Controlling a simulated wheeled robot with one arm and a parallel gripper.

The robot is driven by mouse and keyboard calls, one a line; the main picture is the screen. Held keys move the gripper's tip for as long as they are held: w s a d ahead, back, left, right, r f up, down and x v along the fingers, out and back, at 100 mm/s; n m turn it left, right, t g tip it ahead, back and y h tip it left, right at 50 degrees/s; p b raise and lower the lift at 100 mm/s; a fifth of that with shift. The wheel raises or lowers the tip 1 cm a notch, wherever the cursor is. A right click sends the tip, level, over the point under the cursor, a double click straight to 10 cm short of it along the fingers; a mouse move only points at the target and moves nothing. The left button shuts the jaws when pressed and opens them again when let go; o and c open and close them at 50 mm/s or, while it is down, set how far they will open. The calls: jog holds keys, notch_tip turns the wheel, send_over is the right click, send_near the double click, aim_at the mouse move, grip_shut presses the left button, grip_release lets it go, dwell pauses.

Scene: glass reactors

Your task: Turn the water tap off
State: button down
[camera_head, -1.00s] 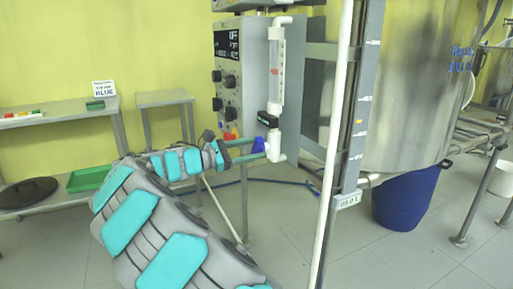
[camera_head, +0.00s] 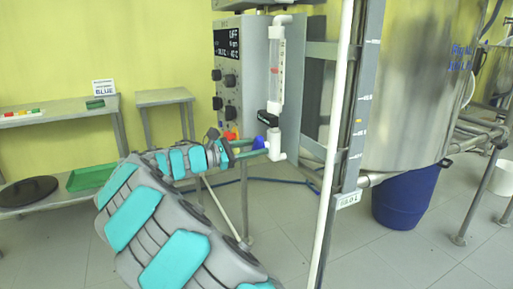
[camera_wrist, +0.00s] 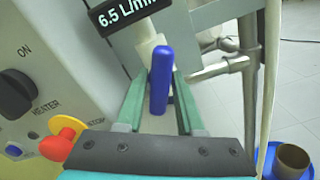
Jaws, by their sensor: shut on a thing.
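The blue tap handle (camera_head: 262,142) sits on the white pipe (camera_head: 276,150) below the clear flow tube (camera_head: 276,75). In the wrist view the blue handle (camera_wrist: 161,80) points toward the camera, between my two green fingers. My gripper (camera_head: 257,146) is shut on this handle, with a finger on each side; it also shows in the wrist view (camera_wrist: 162,88). A black flow display (camera_wrist: 120,14) above the handle reads 6.5 L/min. The joint of handle and valve is partly hidden.
The grey control box (camera_head: 240,75) with black knobs is close on the left. A red-and-yellow stop button (camera_wrist: 60,140) is near my gripper. A metal frame post (camera_head: 362,100) and a steel vessel (camera_head: 415,90) stand to the right, above a blue bin (camera_head: 405,200).

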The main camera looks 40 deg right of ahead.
jog(key=shift+f+m, duration=0.1)
jog(key=shift+m, duration=0.2)
jog(key=m+b, duration=0.5)
jog(key=shift+f, duration=0.2)
jog(key=m+b, duration=0.4)
jog(key=shift+r+m+b, duration=0.2)
jog(key=shift+m+b, duration=0.7)
jog(key=shift+m, duration=0.5)
jog(key=c, duration=0.7)
grip_release()
jog(key=shift+a+r, duration=0.1)
